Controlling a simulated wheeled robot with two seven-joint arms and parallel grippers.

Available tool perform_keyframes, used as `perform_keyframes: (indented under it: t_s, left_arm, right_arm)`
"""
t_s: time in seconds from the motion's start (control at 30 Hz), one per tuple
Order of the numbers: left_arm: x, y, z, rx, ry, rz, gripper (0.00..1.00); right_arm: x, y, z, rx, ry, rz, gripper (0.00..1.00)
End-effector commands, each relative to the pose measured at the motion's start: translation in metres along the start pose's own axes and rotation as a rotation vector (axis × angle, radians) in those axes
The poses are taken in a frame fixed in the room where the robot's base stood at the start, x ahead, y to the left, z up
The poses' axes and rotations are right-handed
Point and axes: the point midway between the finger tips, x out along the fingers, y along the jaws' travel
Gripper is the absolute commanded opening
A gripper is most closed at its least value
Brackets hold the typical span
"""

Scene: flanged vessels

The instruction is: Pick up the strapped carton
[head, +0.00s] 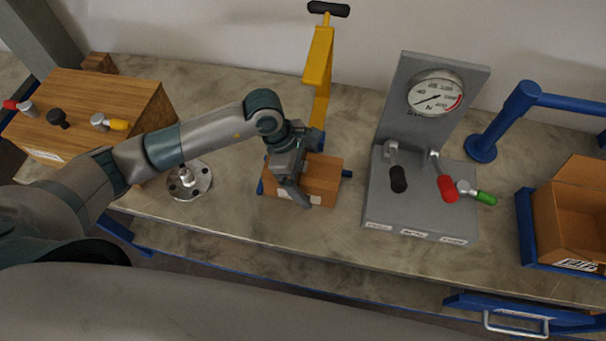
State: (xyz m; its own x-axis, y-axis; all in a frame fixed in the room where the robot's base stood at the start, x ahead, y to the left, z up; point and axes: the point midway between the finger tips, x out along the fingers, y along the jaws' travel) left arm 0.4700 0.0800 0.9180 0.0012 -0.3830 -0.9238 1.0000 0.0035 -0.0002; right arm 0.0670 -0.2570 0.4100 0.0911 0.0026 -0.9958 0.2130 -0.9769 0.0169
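A small brown carton (322,182) sits near the middle of the bench with white labels on its front face. I cannot make out a strap on it, as my gripper covers its left part. My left gripper (294,192) is over the carton's left half, fingers pointing down at its front top edge. Whether the fingers touch the carton, or are open or shut, I cannot tell. Small blue parts show at both sides of the carton. My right gripper is not in view.
A yellow post (319,70) with a black handle stands behind the carton. A grey gauge panel (423,205) with levers is on the right. Further right is an open carton (571,222) in a blue tray. A wooden lever box (88,105) and round metal flange (189,184) are left.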

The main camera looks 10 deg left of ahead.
Motion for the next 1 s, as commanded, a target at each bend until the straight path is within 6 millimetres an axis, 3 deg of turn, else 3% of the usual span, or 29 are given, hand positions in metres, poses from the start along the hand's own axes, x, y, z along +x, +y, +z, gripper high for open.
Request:
perform_keyframes:
  t_s: [0.17,0.5,1.0]
  left_arm:
    - [-0.0003,0.0001,-0.0001,0.000,0.000,0.000,0.92]
    - [-0.0018,0.0010,0.0011,0.001,-0.002,0.003,0.17]
    - [-0.0082,0.0019,0.0040,0.003,-0.003,0.005,0.17]
  right_arm:
    - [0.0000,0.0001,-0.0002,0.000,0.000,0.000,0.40]
    - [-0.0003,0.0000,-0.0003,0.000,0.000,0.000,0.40]
    - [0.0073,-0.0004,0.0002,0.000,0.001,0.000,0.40]
